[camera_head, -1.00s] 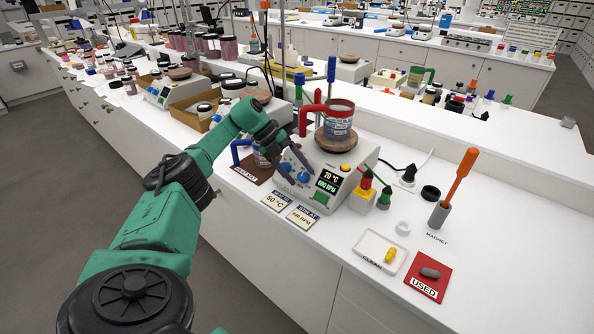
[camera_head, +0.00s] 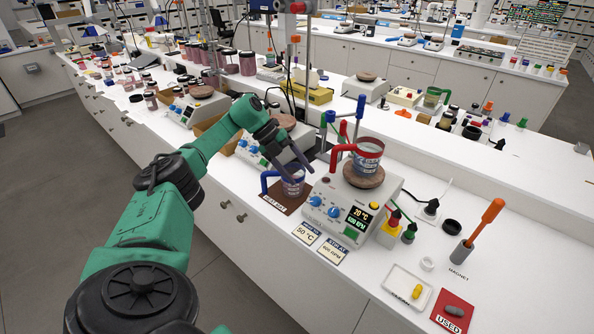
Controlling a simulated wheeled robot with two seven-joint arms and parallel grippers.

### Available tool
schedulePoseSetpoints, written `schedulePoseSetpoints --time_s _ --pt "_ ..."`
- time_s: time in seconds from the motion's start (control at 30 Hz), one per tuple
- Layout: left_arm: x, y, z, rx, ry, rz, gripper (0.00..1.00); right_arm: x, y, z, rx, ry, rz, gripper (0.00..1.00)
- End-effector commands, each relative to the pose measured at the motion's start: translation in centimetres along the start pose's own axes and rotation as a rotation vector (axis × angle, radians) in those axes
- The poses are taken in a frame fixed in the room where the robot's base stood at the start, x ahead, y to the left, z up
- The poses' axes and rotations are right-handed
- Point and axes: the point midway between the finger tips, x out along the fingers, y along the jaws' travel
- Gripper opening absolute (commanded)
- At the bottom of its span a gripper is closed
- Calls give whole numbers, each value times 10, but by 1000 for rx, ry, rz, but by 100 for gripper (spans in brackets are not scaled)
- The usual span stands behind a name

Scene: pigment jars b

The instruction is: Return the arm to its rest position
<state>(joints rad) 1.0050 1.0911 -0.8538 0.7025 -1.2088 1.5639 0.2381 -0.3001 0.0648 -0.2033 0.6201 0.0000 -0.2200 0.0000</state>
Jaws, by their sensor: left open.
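My left arm (camera_head: 165,205) is green and black and reaches from the lower left over the bench. Its left gripper (camera_head: 299,175) is open and empty, with its fingers in front of a blue-handled mug (camera_head: 292,187) on a dark mat (camera_head: 283,202). I cannot tell whether they touch the mug. A red-handled mug (camera_head: 368,157) stands upright on the round brown plate (camera_head: 363,177) of a white stirrer (camera_head: 334,202), to the right of the gripper. The stirrer display (camera_head: 357,218) shows 20 °C and 600 RPM. My right gripper is not in view.
Cards (camera_head: 318,243) lie before the stirrer. To its right are a white tray (camera_head: 396,293) with a yellow bar, a red mat (camera_head: 451,310) marked USED, and an orange-handled rod (camera_head: 484,220) in a grey holder. More stirrers and jars (camera_head: 215,75) crowd the bench behind.

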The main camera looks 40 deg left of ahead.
Motion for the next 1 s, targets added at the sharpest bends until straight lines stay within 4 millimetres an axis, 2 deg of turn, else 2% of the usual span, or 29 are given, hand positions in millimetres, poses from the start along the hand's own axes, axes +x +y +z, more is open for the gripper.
schedulePoseSetpoints --time_s 0.3,0.47,0.57,0.67,0.77,0.8,0.9,0.97,1.0 --pt "1 1 0 0 0 0 67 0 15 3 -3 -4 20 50" --pt "1 1 0 0 0 0 67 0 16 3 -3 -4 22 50" --pt "15 -9 0 25 -6 -24 67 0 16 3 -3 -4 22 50" --pt "58 -46 -3 93 -35 -128 67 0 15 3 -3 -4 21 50" --pt "118 -110 -24 139 -82 -352 67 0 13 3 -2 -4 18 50" --pt "139 -140 -38 119 -108 -478 67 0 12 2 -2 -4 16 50" --pt "161 -192 -65 -56 -192 -772 67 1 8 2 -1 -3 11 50" --pt "161 -203 -72 -234 -252 -908 67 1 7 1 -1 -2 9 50" --pt "159 -200 -74 -379 -295 -975 67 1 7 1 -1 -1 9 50"
